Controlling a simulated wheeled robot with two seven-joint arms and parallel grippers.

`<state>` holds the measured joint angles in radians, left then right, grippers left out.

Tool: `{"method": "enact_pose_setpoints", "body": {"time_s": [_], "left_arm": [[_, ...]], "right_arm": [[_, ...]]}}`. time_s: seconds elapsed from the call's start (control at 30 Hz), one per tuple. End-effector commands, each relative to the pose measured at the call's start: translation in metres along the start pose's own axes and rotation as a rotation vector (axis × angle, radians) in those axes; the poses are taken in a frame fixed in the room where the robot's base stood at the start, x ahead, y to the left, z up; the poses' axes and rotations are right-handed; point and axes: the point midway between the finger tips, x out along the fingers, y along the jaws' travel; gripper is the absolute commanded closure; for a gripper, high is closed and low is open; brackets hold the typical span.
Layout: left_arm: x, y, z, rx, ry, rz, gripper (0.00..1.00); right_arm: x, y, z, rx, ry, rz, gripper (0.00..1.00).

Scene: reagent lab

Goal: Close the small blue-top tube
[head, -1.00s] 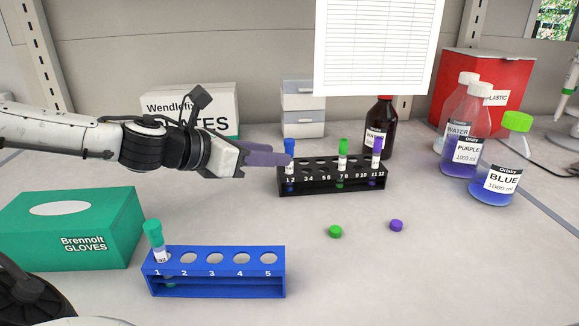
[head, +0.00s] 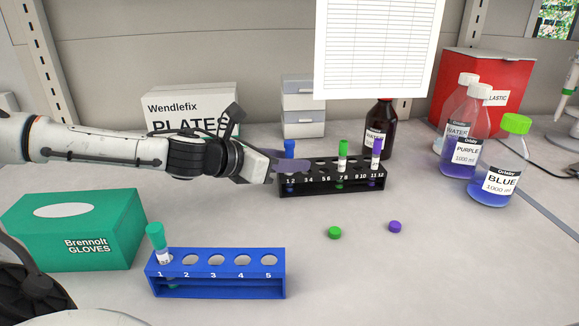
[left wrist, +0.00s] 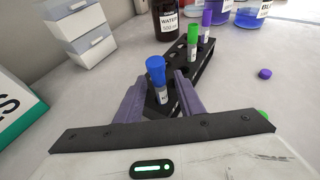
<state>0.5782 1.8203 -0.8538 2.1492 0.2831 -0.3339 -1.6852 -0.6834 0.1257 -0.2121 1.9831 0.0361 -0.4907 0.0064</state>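The small blue-top tube (head: 290,149) stands upright at the left end of the black rack (head: 345,182), with its blue cap on top. In the left wrist view the blue cap (left wrist: 156,69) rises above a labelled tube body. My left gripper (head: 292,168) is low at that rack end and hides part of the tube in the head view. In the left wrist view its two purple fingers (left wrist: 160,100) stand on either side of the tube, with small gaps, so it is open. Whether the cap is fully seated cannot be told. My right gripper is not in view.
Green-top (head: 343,150) and purple-top (head: 377,150) tubes stand farther right in the black rack. Loose green (head: 334,233) and purple (head: 395,227) caps lie in front. A blue rack (head: 220,286) holds a teal-top tube (head: 156,236). Bottles stand right; a glove box (head: 75,235) lies left.

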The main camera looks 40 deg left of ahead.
Motion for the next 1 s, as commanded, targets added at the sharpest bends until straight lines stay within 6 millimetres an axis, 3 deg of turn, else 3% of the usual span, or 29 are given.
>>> {"method": "enact_pose_setpoints", "body": {"time_s": [0.4,0.6,1.0], "left_arm": [[0.0029,0.0004,-0.0004,0.0,0.001,0.001,0.65],[0.0028,0.0003,-0.0004,0.0,0.001,0.001,0.99],[-0.0016,0.0009,0.009,0.0,0.002,0.002,1.0]], "right_arm": [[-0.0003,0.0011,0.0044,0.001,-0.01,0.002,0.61],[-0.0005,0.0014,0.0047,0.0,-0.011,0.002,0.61],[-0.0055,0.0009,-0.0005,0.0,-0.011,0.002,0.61]]}}
